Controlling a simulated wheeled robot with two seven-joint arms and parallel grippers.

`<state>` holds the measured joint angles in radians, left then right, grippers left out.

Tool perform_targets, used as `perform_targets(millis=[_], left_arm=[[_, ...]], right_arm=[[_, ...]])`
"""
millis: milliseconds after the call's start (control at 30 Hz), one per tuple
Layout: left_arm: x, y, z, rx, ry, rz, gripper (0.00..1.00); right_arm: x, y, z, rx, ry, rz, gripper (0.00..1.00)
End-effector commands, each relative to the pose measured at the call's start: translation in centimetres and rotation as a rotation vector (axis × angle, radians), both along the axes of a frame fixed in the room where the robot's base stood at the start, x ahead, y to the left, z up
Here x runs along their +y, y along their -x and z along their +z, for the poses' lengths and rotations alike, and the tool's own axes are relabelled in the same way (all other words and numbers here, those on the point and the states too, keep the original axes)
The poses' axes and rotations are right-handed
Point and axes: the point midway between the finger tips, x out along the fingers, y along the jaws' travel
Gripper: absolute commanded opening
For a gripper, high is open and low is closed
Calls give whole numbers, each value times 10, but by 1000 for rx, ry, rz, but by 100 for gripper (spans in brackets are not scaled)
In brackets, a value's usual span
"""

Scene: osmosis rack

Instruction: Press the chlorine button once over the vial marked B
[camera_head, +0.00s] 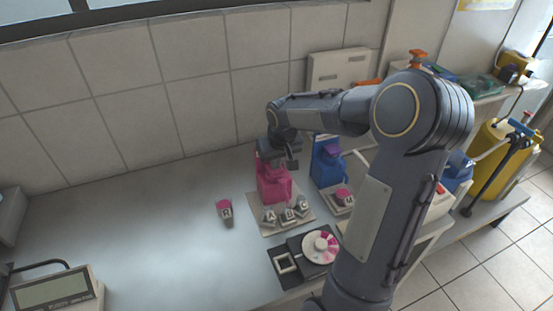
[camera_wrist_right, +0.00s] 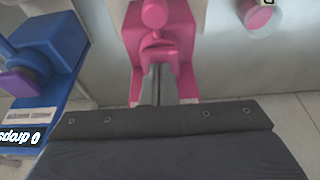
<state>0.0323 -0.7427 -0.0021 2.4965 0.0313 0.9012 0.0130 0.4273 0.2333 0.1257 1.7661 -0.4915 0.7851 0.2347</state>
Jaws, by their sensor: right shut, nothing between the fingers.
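A pink dispenser (camera_head: 274,184) stands on a light board, and a blue dispenser (camera_head: 327,165) stands to its right. No readable label shows which one is chlorine. Small vials marked A (camera_head: 269,216), B (camera_head: 287,214) and C (camera_head: 302,209) stand in a row in front of the pink dispenser. My right gripper (camera_head: 286,160) is at the top of the pink dispenser. In the right wrist view its fingers (camera_wrist_right: 158,78) are together and empty, pointing at the pink dispenser (camera_wrist_right: 160,40); I cannot tell whether they touch it. My left gripper is not in view.
A pink-topped vial marked R (camera_head: 225,211) stands alone to the left. Another pink-topped vial (camera_head: 343,196) is before the blue dispenser. A dark plate with a pink-and-white disc (camera_head: 320,246) lies in front. A display device (camera_head: 56,292) is at lower left.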

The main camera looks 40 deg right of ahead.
Motion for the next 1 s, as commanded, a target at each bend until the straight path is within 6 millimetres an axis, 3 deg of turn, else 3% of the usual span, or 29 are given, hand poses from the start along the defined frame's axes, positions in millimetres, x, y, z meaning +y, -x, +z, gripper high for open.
perform_targets(millis=[100, 233, 433, 533, 800, 1000], left_arm=[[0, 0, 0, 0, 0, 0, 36], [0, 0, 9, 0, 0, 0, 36], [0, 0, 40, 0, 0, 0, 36], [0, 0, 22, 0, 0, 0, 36], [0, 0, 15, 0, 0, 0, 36], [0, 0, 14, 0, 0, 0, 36]], right_arm=[[1, 2, -4, 9, -4, 0, 0], [1, 1, 7, 9, -4, 0, 0], [0, -2, 52, 0, 1, 2, 0], [1, 5, 66, -6, 2, 0, 0], [6, 20, 118, -5, 2, 1, 0], [8, 25, 135, -2, 0, 1, 0]])
